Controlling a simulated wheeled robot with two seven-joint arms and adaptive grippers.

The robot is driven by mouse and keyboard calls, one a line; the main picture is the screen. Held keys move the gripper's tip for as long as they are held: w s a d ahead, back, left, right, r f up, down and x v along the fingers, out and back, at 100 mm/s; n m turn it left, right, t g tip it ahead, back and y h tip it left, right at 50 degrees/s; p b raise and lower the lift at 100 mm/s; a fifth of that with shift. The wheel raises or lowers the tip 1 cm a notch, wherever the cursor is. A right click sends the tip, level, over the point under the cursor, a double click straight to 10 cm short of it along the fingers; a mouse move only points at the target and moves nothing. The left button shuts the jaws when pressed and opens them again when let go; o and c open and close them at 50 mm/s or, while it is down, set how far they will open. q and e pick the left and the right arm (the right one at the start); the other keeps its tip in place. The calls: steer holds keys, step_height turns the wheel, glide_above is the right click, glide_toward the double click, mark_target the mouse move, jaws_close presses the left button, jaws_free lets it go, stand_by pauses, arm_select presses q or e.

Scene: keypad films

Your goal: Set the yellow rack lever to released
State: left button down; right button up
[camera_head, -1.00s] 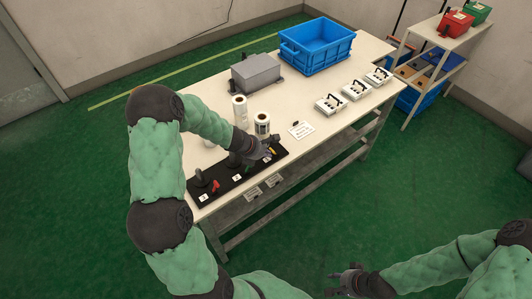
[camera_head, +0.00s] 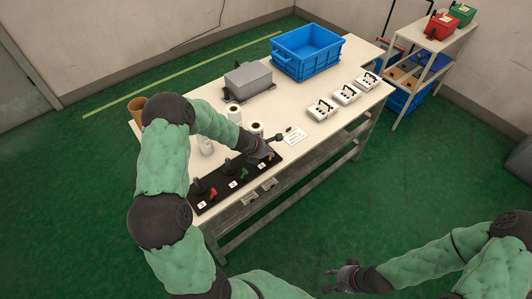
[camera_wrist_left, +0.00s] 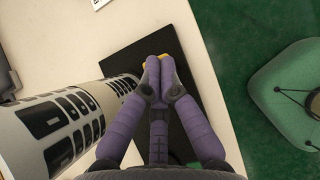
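The yellow lever (camera_head: 271,156) is at the far right end of a black panel (camera_head: 222,193) on the table's front edge. My left gripper (camera_head: 266,150) is over it and hides most of it. In the left wrist view the purple fingers (camera_wrist_left: 157,66) are together, with small yellow bits (camera_wrist_left: 163,57) showing at their tips, so they are closed around the lever. The lever's tilt is hidden. My right gripper (camera_head: 341,278) is open and empty, low over the floor away from the table.
A red lever (camera_head: 212,192) and a green lever (camera_head: 244,173) share the panel. White rolls (camera_head: 206,146) stand close behind it; one printed roll (camera_wrist_left: 55,130) is beside my left fingers. A grey box (camera_head: 250,77), blue crate (camera_head: 308,51) and white keypad units (camera_head: 346,93) are farther back.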

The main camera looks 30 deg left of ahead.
arm_select(q)
steer(key=shift+w+d, duration=0.1)
steer(key=shift+w, duration=0.2)
steer(key=shift+r, duration=0.15)
steer(key=shift+r+p, duration=0.7)
steer(key=shift+p, duration=0.15)
steer(key=shift+r, duration=0.1)
steer(key=shift+r+p, duration=0.5)
steer(key=shift+p, duration=0.1)
step_height(320, 180, up, 9)
steer(key=p, duration=0.8)
steer(key=shift+w+d+f, duration=0.15)
steer(key=shift+w+d, duration=0.05)
steer(key=shift+w, duration=0.25)
steer(key=shift+f, duration=0.1)
